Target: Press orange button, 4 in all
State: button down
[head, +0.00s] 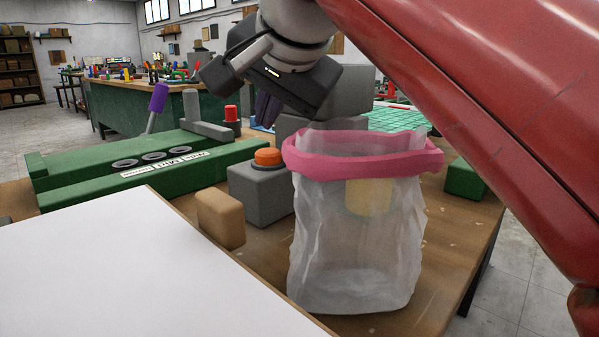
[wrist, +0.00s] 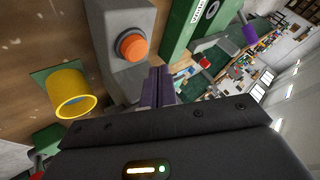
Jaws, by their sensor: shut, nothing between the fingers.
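The orange button (head: 268,157) sits on top of a grey box (head: 262,192) on the wooden table. In the wrist view the orange button (wrist: 132,46) is on the grey box (wrist: 124,18), up and left of my fingertips. My gripper (head: 266,112) is above the table, over and slightly behind the button in the head view, apart from it. Its purple fingers are shut and empty; they also show in the wrist view (wrist: 158,80). In the head view the fingers are partly covered by my own wrist.
A translucent bag with a pink rim (head: 300,160) stands just right of the button box. A tan block (head: 220,218), a white board (head: 130,270) and a green machine (head: 150,172) with a purple lever (head: 157,98) are left. A red button (head: 231,113) is behind.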

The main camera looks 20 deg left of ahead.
aim_at(269, 153)
jog(key=shift+f+b, duration=0.35)
jog(key=shift+f, duration=0.4)
dwell(1.5)
jog(key=shift+f, duration=0.4)
jog(key=shift+f+b, duration=0.5)
jog(key=shift+b, duration=0.1)
dwell(0.5)
jog(key=shift+r, duration=0.1)
jog(key=shift+r+p, duration=0.85)
jog(key=shift+p, duration=0.2)
jog(key=shift+r, duration=0.1)
notch_tip(269, 153, up, 5)
jog(key=p, duration=0.5)
